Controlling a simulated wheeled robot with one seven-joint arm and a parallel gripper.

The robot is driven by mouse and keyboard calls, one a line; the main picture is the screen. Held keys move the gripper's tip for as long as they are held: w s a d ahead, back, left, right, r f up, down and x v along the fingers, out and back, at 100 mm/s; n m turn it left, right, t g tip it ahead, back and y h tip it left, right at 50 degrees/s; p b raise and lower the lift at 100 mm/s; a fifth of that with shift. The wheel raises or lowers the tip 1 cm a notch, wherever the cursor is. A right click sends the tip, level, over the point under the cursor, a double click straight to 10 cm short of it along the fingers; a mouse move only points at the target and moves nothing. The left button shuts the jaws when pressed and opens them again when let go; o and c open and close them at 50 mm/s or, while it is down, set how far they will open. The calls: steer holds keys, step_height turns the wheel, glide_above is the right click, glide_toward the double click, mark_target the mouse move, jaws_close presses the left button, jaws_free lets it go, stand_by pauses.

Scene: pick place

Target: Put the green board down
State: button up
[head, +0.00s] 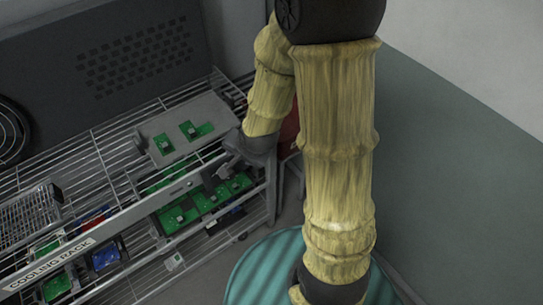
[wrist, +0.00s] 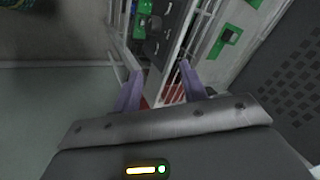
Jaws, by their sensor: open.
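Several green boards show, and I cannot tell which one the task means. Two green boards (head: 196,130) lie on a grey tray (head: 160,120) on the upper wire shelf of the cooling rack. More green boards (head: 180,214) lie on the level below, partly hidden by the rack's front rail. My gripper (head: 220,178) is at the right end of the rack, close to the lower boards. In the wrist view my gripper (wrist: 160,72) has its two purple fingers spread, with no board between them. A green board (wrist: 229,35) shows beyond the right finger.
The rack's label strip (head: 50,264) runs along its front edge. A wire basket (head: 28,218) and blue parts (head: 106,256) are at the left. A perforated dark panel (head: 130,60) stands behind. A round teal striped surface (head: 262,272) lies below my arm. Grey floor is free at right.

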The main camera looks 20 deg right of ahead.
steer(key=s+d+r+n+g+h, duration=0.1)
steer(key=s+d+r+n+g, duration=0.2)
steer(key=s+d+r+n, duration=0.2)
steer(key=s+r+n, duration=0.1)
steer(key=s+n, duration=0.2)
steer(key=shift+s+d+r+n+h, duration=0.15)
steer(key=shift+d+r+n+h, duration=0.15)
steer(key=shift+d+n, duration=0.1)
stand_by(0.6)
